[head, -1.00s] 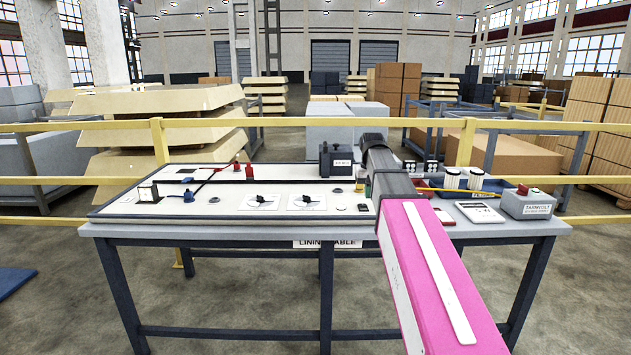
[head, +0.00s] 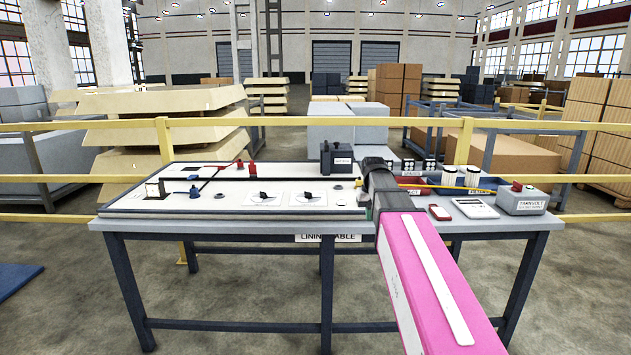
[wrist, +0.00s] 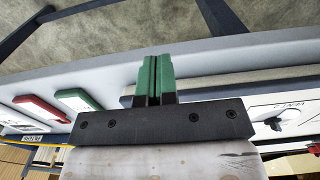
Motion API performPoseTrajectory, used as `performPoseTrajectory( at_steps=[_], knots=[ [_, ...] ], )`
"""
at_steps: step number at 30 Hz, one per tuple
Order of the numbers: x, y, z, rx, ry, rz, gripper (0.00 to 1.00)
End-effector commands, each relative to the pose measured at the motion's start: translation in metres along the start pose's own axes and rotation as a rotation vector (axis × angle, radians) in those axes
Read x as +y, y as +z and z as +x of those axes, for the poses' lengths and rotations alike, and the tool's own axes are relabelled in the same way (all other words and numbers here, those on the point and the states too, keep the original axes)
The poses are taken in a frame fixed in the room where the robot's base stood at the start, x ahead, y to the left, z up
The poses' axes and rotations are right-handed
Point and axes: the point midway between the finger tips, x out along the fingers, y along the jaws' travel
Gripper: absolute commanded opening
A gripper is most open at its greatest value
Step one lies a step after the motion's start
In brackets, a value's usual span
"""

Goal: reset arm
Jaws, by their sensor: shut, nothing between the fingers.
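My gripper (wrist: 155,80) shows in the wrist view with its two green fingers together and nothing between them. It is over the front edge of the table, beside the white panel board. In the head view, my pink arm reaches forward from the lower right. The dark wrist end is over the right part of the table, and a small green bit shows beside it. The fingers are mostly hidden there behind my wrist.
The lining table (head: 300,226) carries a white panel board (head: 225,200) with dials, a lamp (head: 155,189) and a blue plug (head: 194,192). A black box (head: 336,158) stands at its back. A yellow rail (head: 320,122) runs behind.

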Motion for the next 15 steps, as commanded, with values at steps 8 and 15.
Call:
performPoseTrajectory(
  at_steps=[8, 15],
  knots=[
    [0.000, 0.043, 0.078, -0.004, 0.000, 0.000, 0.00],
    [0.000, 0.094, 0.153, -0.002, 0.000, 0.000, 0.00]
  ],
)
